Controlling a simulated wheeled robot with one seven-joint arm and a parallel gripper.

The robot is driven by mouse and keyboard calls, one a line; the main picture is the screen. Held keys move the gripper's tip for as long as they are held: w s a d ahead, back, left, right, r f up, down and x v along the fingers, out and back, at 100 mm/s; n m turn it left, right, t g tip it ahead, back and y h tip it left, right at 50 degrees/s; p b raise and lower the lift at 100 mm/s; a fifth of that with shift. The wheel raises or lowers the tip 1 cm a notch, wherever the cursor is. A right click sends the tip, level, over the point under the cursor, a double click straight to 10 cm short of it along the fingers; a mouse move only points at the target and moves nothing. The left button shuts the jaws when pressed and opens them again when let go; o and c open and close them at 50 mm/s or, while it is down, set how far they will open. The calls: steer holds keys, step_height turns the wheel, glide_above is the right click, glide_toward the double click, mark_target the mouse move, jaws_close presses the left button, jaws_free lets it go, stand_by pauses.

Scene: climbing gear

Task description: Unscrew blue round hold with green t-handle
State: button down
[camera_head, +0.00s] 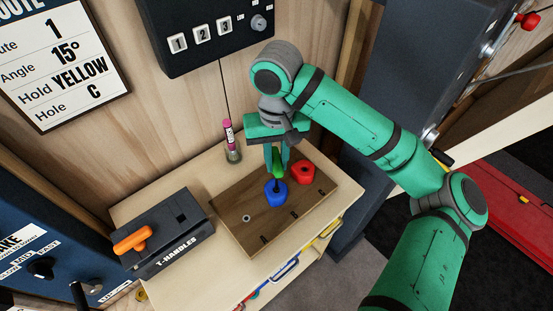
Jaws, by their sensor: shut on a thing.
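A blue round hold (276,194) sits on a brown wooden board (232,222). A green t-handle (277,158) stands upright at the blue hold, its lower end at the hold's middle. My gripper (278,154) is above the hold, pointing down, with its fingers shut on the green t-handle. How deep the handle's tip sits in the hold is too small to tell.
A red hold (302,172) is close on the right. A T-HANDLES box (165,235) with an orange t-handle (132,241) stands at the left. A pink-topped container (230,140) stands behind the board. A control panel (205,35) hangs on the wall.

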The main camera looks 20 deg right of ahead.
steer(key=shift+r, duration=1)
steer(key=c, duration=2.4)
jaws_free()
jaws_close()
steer(key=shift+s+f, duration=0.1)
steer(key=shift+f, duration=1)
